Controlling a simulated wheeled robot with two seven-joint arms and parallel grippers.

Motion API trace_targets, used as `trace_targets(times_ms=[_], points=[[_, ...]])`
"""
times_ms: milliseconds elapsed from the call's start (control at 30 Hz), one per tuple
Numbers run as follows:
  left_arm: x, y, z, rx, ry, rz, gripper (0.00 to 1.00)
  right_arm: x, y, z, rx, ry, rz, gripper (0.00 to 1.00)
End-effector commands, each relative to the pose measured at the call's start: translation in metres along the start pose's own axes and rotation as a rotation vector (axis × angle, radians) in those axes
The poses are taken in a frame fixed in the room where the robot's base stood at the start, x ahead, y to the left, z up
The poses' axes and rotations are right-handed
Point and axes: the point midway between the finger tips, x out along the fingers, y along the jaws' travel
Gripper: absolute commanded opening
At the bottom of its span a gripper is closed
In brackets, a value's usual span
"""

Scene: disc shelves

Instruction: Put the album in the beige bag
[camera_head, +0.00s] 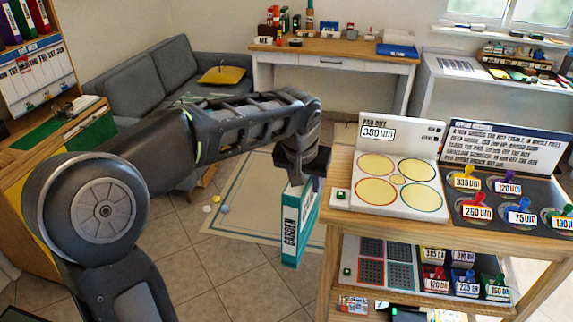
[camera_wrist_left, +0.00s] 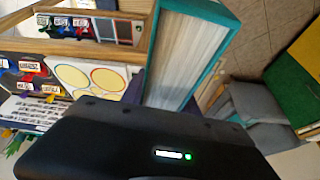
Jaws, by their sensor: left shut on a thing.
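The album (camera_head: 299,228) is a teal-edged, box-like volume with a white label on its spine. It hangs upright below my left gripper (camera_head: 303,172), in front of the left side of the wooden shelf unit. My left gripper is shut on its upper end. In the left wrist view the album (camera_wrist_left: 188,62) shows its teal cover edge and pale page block, projecting from the dark gripper body. The fingertips are mostly hidden there. I cannot make out a beige bag in either view. My right gripper is not in view.
The wooden shelf unit (camera_head: 333,215) at right carries a white panel with yellow discs (camera_head: 398,172) and several labelled coloured pegs. A grey sofa (camera_head: 130,90) and a white desk (camera_head: 335,65) stand behind. Tiled floor (camera_head: 235,275) is open below the album. Small balls lie on it.

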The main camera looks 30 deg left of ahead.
Motion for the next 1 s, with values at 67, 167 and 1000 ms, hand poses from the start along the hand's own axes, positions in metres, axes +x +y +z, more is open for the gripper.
trace_targets(times_ms=[67, 167, 1000], points=[[0.011, 0.017, 0.006, 0.031, 0.002, 0.013, 0.0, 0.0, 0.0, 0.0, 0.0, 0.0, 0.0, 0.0], [0.028, 0.039, 0.016, 0.072, 0.003, 0.031, 0.0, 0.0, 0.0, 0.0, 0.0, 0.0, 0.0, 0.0], [0.067, 0.1, 0.057, 0.19, 0.004, 0.097, 0.0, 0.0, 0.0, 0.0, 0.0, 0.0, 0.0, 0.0]])
